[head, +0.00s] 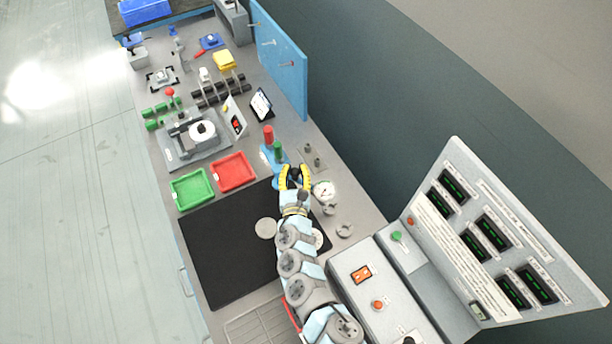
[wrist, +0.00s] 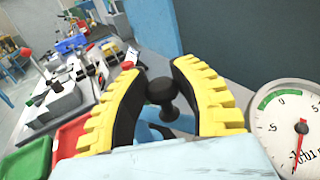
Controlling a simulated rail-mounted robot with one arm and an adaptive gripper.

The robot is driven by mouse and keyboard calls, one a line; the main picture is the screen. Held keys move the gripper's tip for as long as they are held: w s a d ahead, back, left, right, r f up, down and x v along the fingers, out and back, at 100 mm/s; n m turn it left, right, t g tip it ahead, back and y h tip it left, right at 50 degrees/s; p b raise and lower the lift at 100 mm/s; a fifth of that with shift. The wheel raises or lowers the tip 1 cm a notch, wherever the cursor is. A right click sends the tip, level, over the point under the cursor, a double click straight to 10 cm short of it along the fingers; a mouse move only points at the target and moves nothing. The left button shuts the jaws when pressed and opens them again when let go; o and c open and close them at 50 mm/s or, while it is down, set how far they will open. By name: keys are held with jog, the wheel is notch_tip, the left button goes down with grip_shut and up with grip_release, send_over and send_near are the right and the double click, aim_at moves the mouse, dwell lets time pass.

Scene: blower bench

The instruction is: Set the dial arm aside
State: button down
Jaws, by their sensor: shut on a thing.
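The dial arm's round white gauge (head: 324,191) shows just right of my gripper in the head view. It shows large at the right edge of the wrist view (wrist: 292,130), with a red needle. My gripper (head: 296,174), with yellow-and-black fingers, stands above the back right of the black mat. In the wrist view, my gripper (wrist: 158,76) is closed around a black knob (wrist: 161,91) with a blue part (wrist: 180,122) below it. How the blue part joins the gauge is hidden by my fingers and wrist. I cannot tell whether the arm is raised.
Red and green posts (head: 268,137) stand close behind my gripper. A red tray (head: 234,171) and green tray (head: 192,188) lie to the left. The black mat (head: 215,250) has wide bare space. A control console (head: 490,240) stands at right; a blue panel (head: 280,60) rises behind.

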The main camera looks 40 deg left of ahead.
jog(key=shift+w, duration=0.1)
dwell(0.4)
jog(key=c, duration=0.7)
grip_release()
jog(key=shift+d, duration=0.1)
jog(key=shift+c, duration=0.2)
jog(key=v, duration=1.2)
